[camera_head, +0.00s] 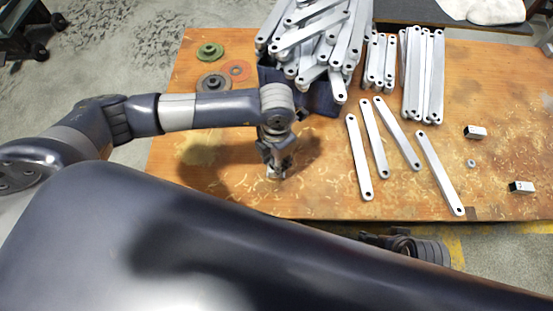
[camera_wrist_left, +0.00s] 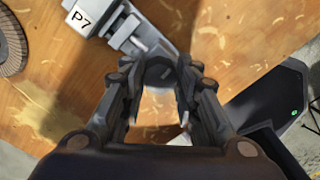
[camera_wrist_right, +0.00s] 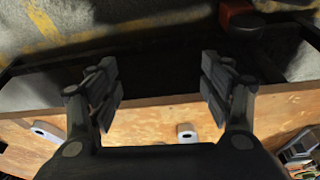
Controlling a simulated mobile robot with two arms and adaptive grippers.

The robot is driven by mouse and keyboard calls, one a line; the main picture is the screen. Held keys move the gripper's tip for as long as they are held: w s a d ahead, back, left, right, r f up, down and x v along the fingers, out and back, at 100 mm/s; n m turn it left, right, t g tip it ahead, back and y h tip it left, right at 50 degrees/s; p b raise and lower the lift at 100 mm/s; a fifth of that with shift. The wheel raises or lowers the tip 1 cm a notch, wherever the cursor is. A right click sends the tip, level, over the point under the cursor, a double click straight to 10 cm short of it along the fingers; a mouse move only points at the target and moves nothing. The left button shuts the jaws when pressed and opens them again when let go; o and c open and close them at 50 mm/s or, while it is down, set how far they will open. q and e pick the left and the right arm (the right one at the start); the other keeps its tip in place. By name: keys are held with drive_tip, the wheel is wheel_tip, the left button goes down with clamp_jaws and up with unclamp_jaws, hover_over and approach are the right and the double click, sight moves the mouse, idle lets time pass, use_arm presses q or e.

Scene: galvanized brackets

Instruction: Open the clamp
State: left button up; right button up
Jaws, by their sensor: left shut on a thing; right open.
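A light grey metal piece marked P7, which looks like the clamp (camera_wrist_left: 136,36), lies on the wooden table at the top of the left wrist view. My right gripper (camera_wrist_right: 162,88) is open and empty by the table's front edge. In the head view my right gripper (camera_head: 403,242) is partly hidden by my own body.
A dark blue bin (camera_head: 322,102) heaped with galvanized brackets (camera_head: 318,35) stands behind my left gripper. Several loose brackets (camera_head: 374,138) lie to its right, with stacks behind them. Small square tubes (camera_head: 473,132) lie farther right. Discs (camera_head: 214,83) lie at the back left.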

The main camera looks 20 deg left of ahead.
use_arm(q)
drive_tip(key=shift+s+n, duration=0.1)
drive_tip(key=shift+n, duration=0.3)
drive_tip(key=n+p, duration=0.2)
drive_tip(key=n, duration=0.3)
drive_tip(key=shift+p, duration=0.3)
drive_tip(key=n+p, duration=0.2)
drive_tip(key=n, duration=0.2)
drive_tip(key=shift+n, duration=0.3)
use_arm(e)
drive_tip(key=s+f+g, duration=0.1)
drive_tip(key=s+f, duration=0.2)
drive_tip(key=f, duration=1.2)
use_arm(q)
drive_tip(key=n+p, duration=0.1)
drive_tip(key=n, duration=0.2)
drive_tip(key=shift+p, duration=0.4)
drive_tip(key=n+p, duration=0.2)
drive_tip(key=n, duration=0.1)
drive_tip(key=shift+n, duration=0.8)
drive_tip(key=o, duration=1)
use_arm(e)
drive_tip(key=s+d+f, duration=0.2)
drive_tip(key=s+f, duration=0.6)
drive_tip(key=s, duration=0.3)
drive_tip(key=shift+f+g, duration=0.25)
drive_tip(key=shift+g, duration=0.15)
